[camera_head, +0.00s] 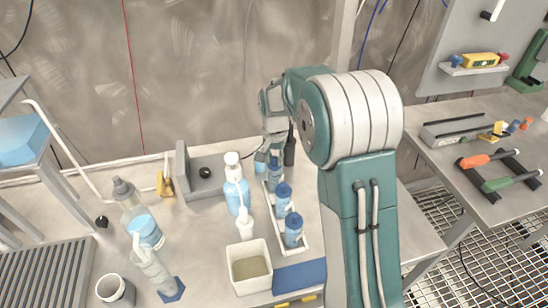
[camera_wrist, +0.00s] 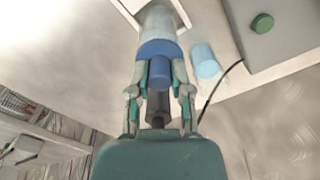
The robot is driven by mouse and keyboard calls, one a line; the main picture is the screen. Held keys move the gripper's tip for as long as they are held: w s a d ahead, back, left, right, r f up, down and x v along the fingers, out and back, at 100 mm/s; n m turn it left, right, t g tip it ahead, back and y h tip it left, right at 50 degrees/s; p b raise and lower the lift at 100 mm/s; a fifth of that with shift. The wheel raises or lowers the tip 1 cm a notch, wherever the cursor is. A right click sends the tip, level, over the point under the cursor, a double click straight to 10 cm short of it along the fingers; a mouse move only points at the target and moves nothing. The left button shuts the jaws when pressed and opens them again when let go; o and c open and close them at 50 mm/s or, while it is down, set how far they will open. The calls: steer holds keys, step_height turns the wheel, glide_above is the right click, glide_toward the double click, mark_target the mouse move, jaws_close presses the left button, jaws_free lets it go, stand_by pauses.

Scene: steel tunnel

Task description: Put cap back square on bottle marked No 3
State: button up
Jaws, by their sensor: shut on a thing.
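My gripper (camera_wrist: 159,74) is shut on a small blue cap (camera_wrist: 160,72), with one finger on each side. In the wrist view the cap is in line with a pale bottle (camera_wrist: 158,20) that has a wide blue top. I cannot tell whether the cap touches the bottle or sits square. In the head view my gripper (camera_head: 273,138) is over the far end of a white rack (camera_head: 272,225), above the far blue-topped bottle (camera_head: 275,172). Two more blue-topped bottles stand nearer, a middle one (camera_head: 283,197) and a near one (camera_head: 293,230). No number is readable.
A light blue cylinder (camera_wrist: 204,60) is close beside the gripper. A grey block (camera_head: 200,172) is at the back left. Clear bottles crowd the left bench.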

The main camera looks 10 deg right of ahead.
stand_by(0.4)
steer(key=o, duration=0.9)
steer(key=o, duration=0.5)
steer(key=shift+r, duration=3.55)
